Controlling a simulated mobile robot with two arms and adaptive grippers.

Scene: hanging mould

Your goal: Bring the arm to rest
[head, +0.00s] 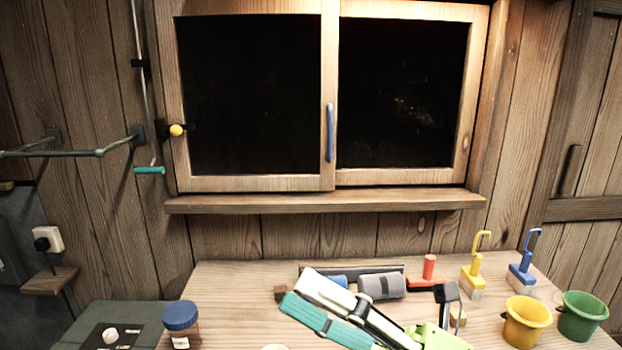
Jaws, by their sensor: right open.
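My right gripper (447,308) is low in the head view, right of the middle, over the front part of the wooden table. It is open, and I see nothing held in it. Its lime green part runs off the bottom edge, so much of it is out of sight. A long white and black piece and a teal piece with a dark band lie slanted just left of it; I cannot tell how they join. My left gripper is not in view.
The wooden table (230,283) holds a blue-lidded jar (181,325), a grey roll (382,286), a red-handled tool (428,272), yellow and blue brushes, a yellow bucket (527,322) and a green bucket (583,316). Behind stands a window (329,181) with a sill (325,202).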

